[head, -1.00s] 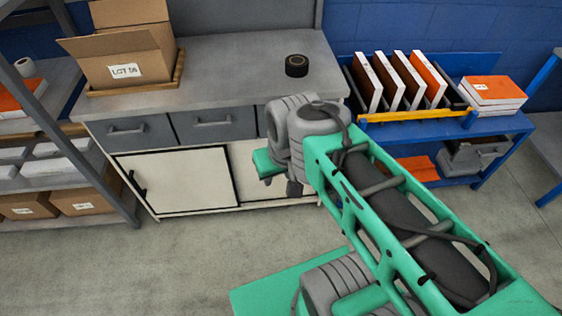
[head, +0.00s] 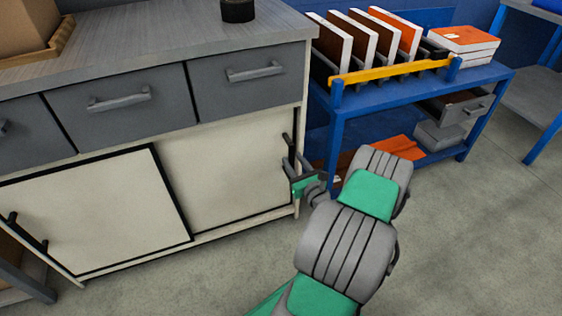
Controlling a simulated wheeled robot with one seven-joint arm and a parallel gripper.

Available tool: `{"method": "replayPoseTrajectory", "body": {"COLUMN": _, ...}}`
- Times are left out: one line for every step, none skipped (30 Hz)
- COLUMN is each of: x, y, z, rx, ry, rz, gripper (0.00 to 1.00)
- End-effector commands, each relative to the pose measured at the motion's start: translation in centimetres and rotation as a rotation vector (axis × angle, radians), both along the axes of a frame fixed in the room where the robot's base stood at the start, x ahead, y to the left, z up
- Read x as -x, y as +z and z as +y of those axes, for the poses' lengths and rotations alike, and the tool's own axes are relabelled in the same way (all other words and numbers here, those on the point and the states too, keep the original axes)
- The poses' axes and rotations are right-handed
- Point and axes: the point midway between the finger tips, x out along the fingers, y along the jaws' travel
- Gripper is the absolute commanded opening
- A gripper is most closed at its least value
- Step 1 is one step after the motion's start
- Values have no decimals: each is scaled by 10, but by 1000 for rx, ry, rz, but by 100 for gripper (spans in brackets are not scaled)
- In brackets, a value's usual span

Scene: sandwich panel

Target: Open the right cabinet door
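The cabinet's right door (head: 225,170) is a cream panel under the grey drawers. It stands level with the cabinet front, partly behind the dark-edged left door (head: 95,215), and looks closed. A dark bar handle (head: 287,145) shows near the right door's right edge. My gripper (head: 293,168) is at that edge, close beside the handle. Its fingers are small, dark and overlap the handle in the picture, so I cannot tell whether they touch it or how far apart they are. My arm reaches up from the lower middle of the view.
Grey drawers (head: 122,108) with bar handles sit above the doors. A blue shelf cart (head: 400,97) with upright binders and a yellow rail stands close to the cabinet's right side. The concrete floor (head: 210,275) in front is clear.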

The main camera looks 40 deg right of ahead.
Motion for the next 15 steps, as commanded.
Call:
{"method": "replayPoseTrajectory", "body": {"x": 6, "y": -9, "z": -7, "rx": -35, "ry": -28, "rz": -20, "gripper": 36}}
{"method": "replayPoseTrajectory", "body": {"x": 7, "y": -9, "z": -10, "rx": -47, "ry": -38, "rz": -27, "gripper": 36}}
{"method": "replayPoseTrajectory", "body": {"x": 7, "y": -8, "z": -12, "rx": -58, "ry": -46, "rz": -34, "gripper": 36}}
{"method": "replayPoseTrajectory", "body": {"x": 5, "y": -7, "z": -13, "rx": -61, "ry": -46, "rz": -34, "gripper": 36}}
{"method": "replayPoseTrajectory", "body": {"x": 3, "y": -6, "z": -13, "rx": -60, "ry": -45, "rz": -35, "gripper": 36}}
{"method": "replayPoseTrajectory", "body": {"x": -2, "y": -5, "z": -14, "rx": -60, "ry": -43, "rz": -33, "gripper": 36}}
{"method": "replayPoseTrajectory", "body": {"x": -5, "y": -5, "z": -15, "rx": -59, "ry": -43, "rz": -33, "gripper": 36}}
{"method": "replayPoseTrajectory", "body": {"x": -10, "y": -5, "z": -15, "rx": -59, "ry": -42, "rz": -33, "gripper": 36}}
{"method": "replayPoseTrajectory", "body": {"x": -15, "y": -5, "z": -16, "rx": -58, "ry": -41, "rz": -32, "gripper": 36}}
{"method": "replayPoseTrajectory", "body": {"x": -20, "y": -6, "z": -17, "rx": -56, "ry": -40, "rz": -32, "gripper": 36}}
{"method": "replayPoseTrajectory", "body": {"x": -28, "y": -8, "z": -20, "rx": -52, "ry": -38, "rz": -32, "gripper": 36}}
{"method": "replayPoseTrajectory", "body": {"x": -36, "y": -9, "z": -22, "rx": -51, "ry": -38, "rz": -32, "gripper": 36}}
{"method": "replayPoseTrajectory", "body": {"x": -42, "y": -8, "z": -23, "rx": -52, "ry": -39, "rz": -34, "gripper": 36}}
{"method": "replayPoseTrajectory", "body": {"x": -47, "y": -8, "z": -25, "rx": -51, "ry": -39, "rz": -33, "gripper": 36}}
{"method": "replayPoseTrajectory", "body": {"x": -53, "y": -8, "z": -27, "rx": -51, "ry": -38, "rz": -32, "gripper": 36}}
